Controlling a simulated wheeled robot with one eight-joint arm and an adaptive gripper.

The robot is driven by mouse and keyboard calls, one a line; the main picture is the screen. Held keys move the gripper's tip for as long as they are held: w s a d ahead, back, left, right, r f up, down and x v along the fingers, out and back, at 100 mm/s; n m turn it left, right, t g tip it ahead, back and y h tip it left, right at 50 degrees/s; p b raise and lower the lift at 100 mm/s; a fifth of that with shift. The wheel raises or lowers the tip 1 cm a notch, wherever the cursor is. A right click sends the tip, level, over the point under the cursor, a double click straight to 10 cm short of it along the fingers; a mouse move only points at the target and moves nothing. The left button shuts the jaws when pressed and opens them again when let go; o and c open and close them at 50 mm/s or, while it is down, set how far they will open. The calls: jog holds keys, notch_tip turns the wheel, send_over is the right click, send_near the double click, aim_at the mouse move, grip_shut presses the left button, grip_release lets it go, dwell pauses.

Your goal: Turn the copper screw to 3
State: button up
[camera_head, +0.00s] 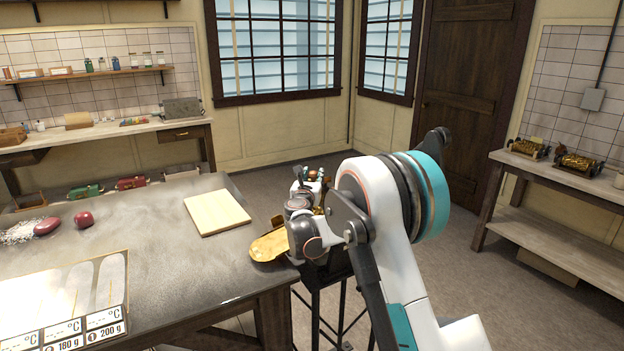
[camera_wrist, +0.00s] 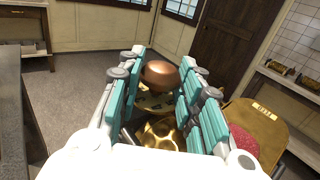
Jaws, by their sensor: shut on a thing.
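The copper screw (camera_wrist: 161,74) shows in the wrist view as a rounded copper knob above brass machine parts (camera_wrist: 160,132). My gripper (camera_wrist: 166,62) has its teal fingers on both sides of the knob and is shut on it. The fingers hide the knob's sides. The number that the screw is set to cannot be read. In the head view my arm hides most of the machine and the screw. A brass tray (camera_head: 268,244) of the machine shows left of my arm, and a brass plate with small markings (camera_wrist: 266,109) shows in the wrist view.
A dark-topped table (camera_head: 150,255) stands at the left with a pale board (camera_head: 217,212) and red lumps (camera_head: 83,219) on it. A side bench (camera_head: 570,185) at the right holds brass rollers (camera_head: 580,163). Open floor lies between them.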

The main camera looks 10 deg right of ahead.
jog(key=shift+n+y, duration=0.3)
jog(key=shift+y, duration=0.1)
jog(key=o, duration=1.1)
jog(key=shift+s, duration=0.1)
jog(key=v, duration=1.1)
jog(key=shift+s+a, duration=0.15)
jog(key=shift+s, duration=0.25)
jog(key=shift+w+f, duration=0.1)
jog(key=shift+f, duration=0.05)
